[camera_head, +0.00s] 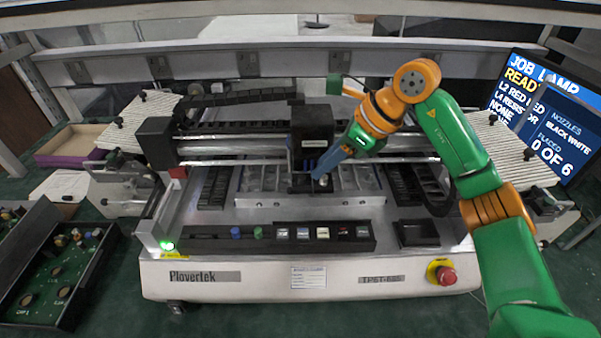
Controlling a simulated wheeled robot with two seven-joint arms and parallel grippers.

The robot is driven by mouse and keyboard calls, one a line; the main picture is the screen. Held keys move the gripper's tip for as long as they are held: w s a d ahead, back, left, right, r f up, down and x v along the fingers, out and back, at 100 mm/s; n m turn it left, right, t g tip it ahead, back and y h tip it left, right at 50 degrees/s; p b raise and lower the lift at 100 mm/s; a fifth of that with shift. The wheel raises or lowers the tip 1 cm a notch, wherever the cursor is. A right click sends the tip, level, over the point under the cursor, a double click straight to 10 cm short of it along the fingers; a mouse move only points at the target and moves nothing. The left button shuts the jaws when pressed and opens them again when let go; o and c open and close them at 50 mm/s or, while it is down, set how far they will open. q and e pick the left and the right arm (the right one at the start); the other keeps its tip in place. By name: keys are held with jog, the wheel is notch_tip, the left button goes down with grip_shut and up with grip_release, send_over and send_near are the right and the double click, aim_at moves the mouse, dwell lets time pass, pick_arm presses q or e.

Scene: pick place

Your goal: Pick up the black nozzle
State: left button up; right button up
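My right gripper (320,176) is blue-grey and reaches down from the upper right to the black placement head (311,135) of the machine. Its tips are beside the lower end of the head. A small greyish part shows at the tips; I cannot tell whether it is held or whether the fingers are open or shut. The nozzle rack (208,233) is a black strip along the front of the machine, with blue, green, white and dark pieces in it. A dark piece (344,231) stands near its right end; I cannot tell surely whether it is the black nozzle. My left gripper is out of view.
The screen (562,112) at right reads nozzles black, white and placed 0 of 6. A red stop button (446,275) is at the front right. A black tray (92,285) with a green board lies at left. A gantry rail (235,150) crosses the machine.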

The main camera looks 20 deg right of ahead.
aim_at(303, 177)
jog(key=a+f, duration=0.1)
jog(key=w+a+f+p, duration=0.1)
jog(key=a+f+p, duration=0.1)
jog(key=shift+w+a+f, duration=0.1)
jog(key=shift+w, duration=0.2)
jog(key=shift+w+f, duration=0.25)
jog(key=shift+f, duration=0.1)
jog(key=shift+s+r, duration=0.1)
jog(key=shift+s, duration=0.1)
grip_shut()
jog(key=shift+w, duration=0.1)
